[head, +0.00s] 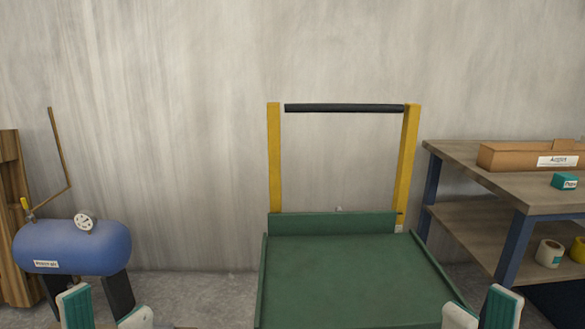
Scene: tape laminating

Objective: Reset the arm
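My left gripper (106,309) shows at the bottom left edge, its two teal-and-white fingers apart with nothing between them. My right gripper (481,309) shows at the bottom right edge, also with its fingers apart and empty. The arms behind both grippers are mostly below the picture. A green flat-topped cart or bench (350,275) lies between the two grippers, with low side rims and a raised back board. Its visible top is bare.
Two yellow posts (274,155) carry a black bar (345,108) behind the green top. A blue tank (75,247) with a gauge stands at left. A shelf table (500,180) at right holds a cardboard box (515,157), a teal box (564,181) and rolls (549,253) below.

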